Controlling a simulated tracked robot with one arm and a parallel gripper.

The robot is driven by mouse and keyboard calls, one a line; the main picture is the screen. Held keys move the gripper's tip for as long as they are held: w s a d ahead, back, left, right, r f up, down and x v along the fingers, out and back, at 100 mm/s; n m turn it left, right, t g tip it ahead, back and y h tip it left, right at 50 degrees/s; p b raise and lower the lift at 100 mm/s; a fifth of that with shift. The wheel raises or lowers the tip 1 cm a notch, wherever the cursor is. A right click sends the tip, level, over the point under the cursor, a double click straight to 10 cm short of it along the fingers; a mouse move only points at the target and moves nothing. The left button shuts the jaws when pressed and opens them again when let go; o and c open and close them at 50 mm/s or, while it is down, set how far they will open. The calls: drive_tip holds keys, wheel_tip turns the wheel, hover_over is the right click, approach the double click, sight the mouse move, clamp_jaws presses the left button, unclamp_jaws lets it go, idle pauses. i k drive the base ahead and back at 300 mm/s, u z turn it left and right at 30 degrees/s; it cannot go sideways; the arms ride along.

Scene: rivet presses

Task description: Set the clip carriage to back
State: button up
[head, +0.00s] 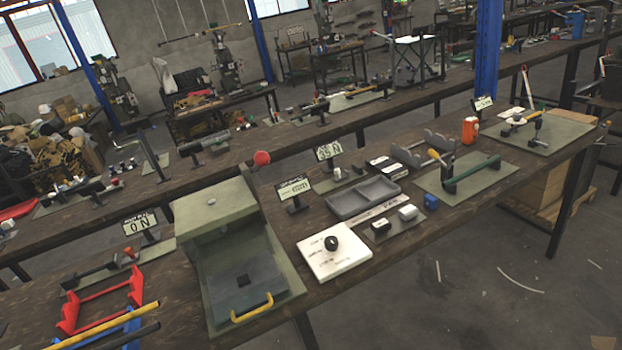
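I cannot tell for certain which part is the clip carriage. A white panel (335,268) on the near bench carries a round black knob (332,243) with small lettering around it, too small to read. My gripper is not in view.
A grey two-part tray (363,199) lies behind the blocks. A green-handled tool (470,172) lies on a mat to the right. A red frame (100,297) and yellow bar (105,325) are at the lower left. An orange bottle (469,130) stands farther back. Floor at the lower right is mostly clear.

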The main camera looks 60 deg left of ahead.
sight(340, 178)
drive_tip(key=u, duration=1.3)
drive_tip(key=i, duration=1.75)
drive_tip(key=u, duration=0.65)
